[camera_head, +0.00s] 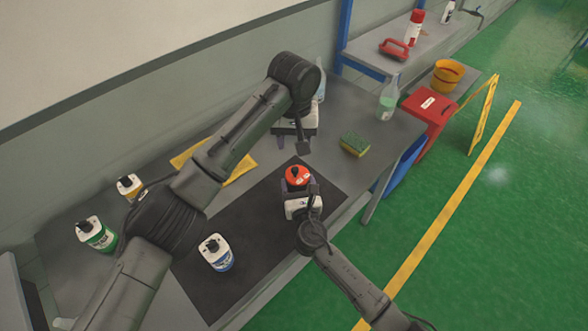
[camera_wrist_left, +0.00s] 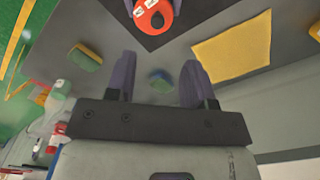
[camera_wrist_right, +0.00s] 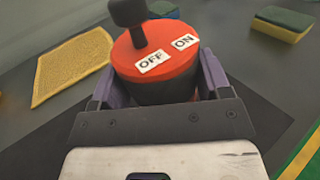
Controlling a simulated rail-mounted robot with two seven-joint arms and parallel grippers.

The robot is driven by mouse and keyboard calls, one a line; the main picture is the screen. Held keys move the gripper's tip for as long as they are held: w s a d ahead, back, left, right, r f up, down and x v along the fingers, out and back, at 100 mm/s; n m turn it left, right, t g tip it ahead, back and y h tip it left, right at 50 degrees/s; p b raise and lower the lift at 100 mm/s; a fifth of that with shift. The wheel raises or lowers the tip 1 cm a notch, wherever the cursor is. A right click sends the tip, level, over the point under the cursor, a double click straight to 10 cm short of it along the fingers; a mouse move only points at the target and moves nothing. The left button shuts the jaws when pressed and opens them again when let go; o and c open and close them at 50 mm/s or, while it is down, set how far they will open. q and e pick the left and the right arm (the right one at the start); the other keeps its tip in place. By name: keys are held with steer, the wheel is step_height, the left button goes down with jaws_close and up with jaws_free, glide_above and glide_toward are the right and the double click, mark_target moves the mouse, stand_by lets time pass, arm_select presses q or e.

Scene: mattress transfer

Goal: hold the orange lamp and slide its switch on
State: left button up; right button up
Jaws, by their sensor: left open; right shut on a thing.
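The orange-red lamp (camera_head: 297,175) has a dark body and a black lever on top. In the right wrist view the lamp (camera_wrist_right: 160,80) stands between the purple fingers of my right gripper (camera_wrist_right: 157,90), which is shut on its body. The lever (camera_wrist_right: 138,28) rises beside the OFF label, left of the ON label. My left gripper (camera_head: 304,148) is open and empty, above and behind the lamp in the head view. In the left wrist view its spread fingers (camera_wrist_left: 160,78) are apart from the lamp (camera_wrist_left: 152,14) at the top edge.
A black mat (camera_head: 240,235) lies on the grey table. Several bottles (camera_head: 97,234) stand at the left, a yellow cloth (camera_head: 240,168) behind, a sponge (camera_head: 354,144) and clear bottle (camera_head: 388,97) to the right. A red bin (camera_head: 430,108) stands beyond the table's right end.

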mark_target(293, 170)
arm_select(q)
step_height(293, 170, down, 12)
steer(key=shift+r, duration=0.2)
stand_by(0.4)
jaws_close()
stand_by(0.5)
steer(key=shift+a, duration=0.1)
